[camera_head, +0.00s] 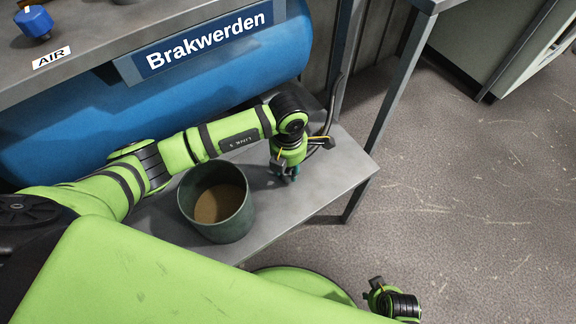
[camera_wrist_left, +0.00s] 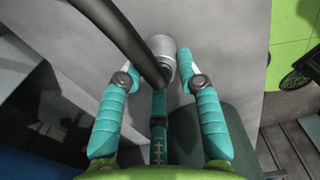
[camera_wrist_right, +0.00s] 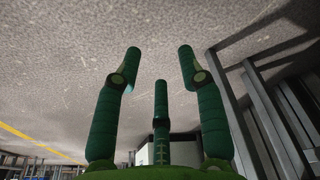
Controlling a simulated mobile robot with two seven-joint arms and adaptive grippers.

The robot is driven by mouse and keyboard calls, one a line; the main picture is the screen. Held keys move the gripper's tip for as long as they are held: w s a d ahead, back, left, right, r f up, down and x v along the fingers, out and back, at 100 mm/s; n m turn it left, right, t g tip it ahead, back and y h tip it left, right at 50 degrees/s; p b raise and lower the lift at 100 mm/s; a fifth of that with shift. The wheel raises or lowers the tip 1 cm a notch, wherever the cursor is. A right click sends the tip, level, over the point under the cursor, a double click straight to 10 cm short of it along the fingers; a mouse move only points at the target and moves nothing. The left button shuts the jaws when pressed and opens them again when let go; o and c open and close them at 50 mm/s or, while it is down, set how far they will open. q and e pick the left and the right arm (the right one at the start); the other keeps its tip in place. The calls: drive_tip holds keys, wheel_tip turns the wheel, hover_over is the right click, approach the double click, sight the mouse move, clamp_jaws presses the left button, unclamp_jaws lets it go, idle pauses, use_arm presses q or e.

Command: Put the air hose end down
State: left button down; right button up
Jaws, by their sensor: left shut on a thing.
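The air hose end is a silver metal coupling (camera_wrist_left: 161,72) on a thick black hose (camera_wrist_left: 122,34), best seen in the left wrist view. My left gripper (camera_head: 287,176), with teal fingers, is shut on the coupling, low over the right part of a grey metal bench (camera_head: 338,165). In the head view the fingers and arm mostly hide the coupling, and the hose curves up behind the wrist. I cannot tell whether the coupling touches the bench. My right gripper (camera_wrist_right: 160,65) is open and empty, away from the bench above the floor.
A dark green bucket (camera_head: 240,226) with brown contents stands on the bench left of my left gripper. A blue tank (camera_head: 75,125) lies behind, under an upper shelf (camera_head: 95,52) labelled AIR. The bench's right end is clear. Open floor (camera_head: 470,190) lies to the right.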

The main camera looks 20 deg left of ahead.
use_arm(q)
drive_tip(key=shift+s+f, duration=0.15)
drive_tip(key=shift+f, duration=0.4)
drive_tip(key=c, duration=0.9)
unclamp_jaws()
drive_tip(key=shift+o, duration=0.3)
drive_tip(key=shift+f, duration=0.1)
use_arm(e)
drive_tip(key=shift+a+r, duration=0.1)
drive_tip(key=shift+r, duration=0.45)
use_arm(q)
drive_tip(key=shift+r, duration=0.25)
use_arm(e)
drive_tip(key=shift+w+r, duration=0.1)
use_arm(q)
drive_tip(key=shift+r+p, duration=0.4)
drive_tip(key=shift+r, duration=0.2)
wheel_tip(320, 180, up, 12)
drive_tip(key=p, duration=0.1)
drive_tip(key=shift+p, duration=0.3)
use_arm(e)
drive_tip(key=shift+w+d+f+t, duration=0.15)
drive_tip(key=shift+w+f+t, duration=0.1)
drive_tip(key=shift+f, duration=0.4)
drive_tip(key=shift+w+d+f+t, duration=0.1)
drive_tip(key=shift+w+f+t, duration=0.15)
drive_tip(key=shift+f, duration=0.35)
